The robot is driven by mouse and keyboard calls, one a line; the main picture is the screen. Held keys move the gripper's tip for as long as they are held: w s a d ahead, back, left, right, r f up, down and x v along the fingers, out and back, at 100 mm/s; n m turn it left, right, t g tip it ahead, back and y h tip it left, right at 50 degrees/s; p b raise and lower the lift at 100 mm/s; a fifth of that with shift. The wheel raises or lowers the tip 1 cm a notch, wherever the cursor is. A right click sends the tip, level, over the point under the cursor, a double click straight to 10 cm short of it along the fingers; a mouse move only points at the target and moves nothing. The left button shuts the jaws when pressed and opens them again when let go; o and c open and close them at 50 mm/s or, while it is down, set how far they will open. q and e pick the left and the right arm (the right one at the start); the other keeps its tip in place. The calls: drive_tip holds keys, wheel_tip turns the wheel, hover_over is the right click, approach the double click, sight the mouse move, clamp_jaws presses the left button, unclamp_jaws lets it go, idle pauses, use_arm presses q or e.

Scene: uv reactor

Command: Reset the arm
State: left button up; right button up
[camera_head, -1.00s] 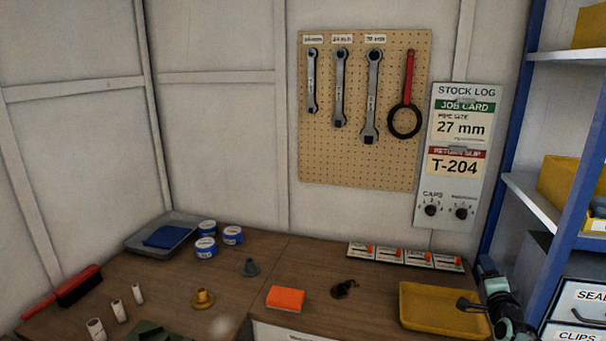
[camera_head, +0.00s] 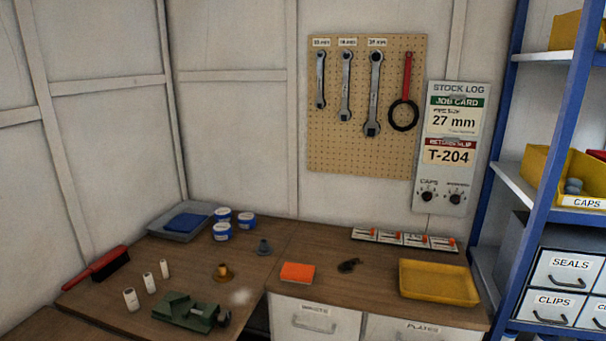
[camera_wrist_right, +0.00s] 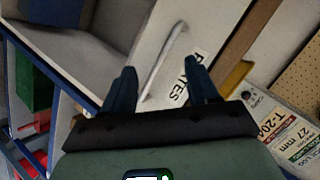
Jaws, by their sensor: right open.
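My right gripper (camera_wrist_right: 158,88) shows in the right wrist view with its two dark fingers apart and nothing between them. Behind the fingers is a white drawer front with a pale handle (camera_wrist_right: 165,60) and a partly hidden label. I cannot tell whether the fingers touch anything, but the drawer looks to be beyond them. Neither gripper shows in the head view now, and my left gripper is in no current view.
The wooden bench (camera_head: 320,245) holds a yellow tray (camera_head: 438,282), an orange block (camera_head: 297,272), a green vise (camera_head: 185,312) and several small parts. A blue-framed shelf (camera_head: 552,160) with bins and drawers stands at the right. Wrenches hang on the pegboard (camera_head: 330,150).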

drive_tip(key=s+a+f+n+g+y, duration=0.2)
drive_tip(key=s+a+f+g, duration=0.2)
drive_tip(key=s+a+f, duration=0.55)
drive_tip(key=s+a+f+n+g+y, duration=0.1)
drive_tip(key=s+a+f+n+g, duration=0.15)
drive_tip(key=s+a+f, duration=0.65)
drive_tip(key=s+a+f+n+g, duration=0.1)
drive_tip(key=s+g, duration=0.1)
drive_tip(key=s, duration=0.7)
drive_tip(key=s+a+f+n+g, duration=0.1)
drive_tip(key=s+g, duration=0.1)
drive_tip(key=s, duration=0.8)
drive_tip(key=s+a+f+n+g+y, duration=0.1)
drive_tip(key=s+g, duration=0.1)
drive_tip(key=s, duration=0.7)
drive_tip(key=shift+s+a+f+g, duration=0.2)
drive_tip(key=shift+f+g, duration=0.1)
drive_tip(key=shift+g, duration=0.05)
drive_tip(key=shift+n, duration=0.25)
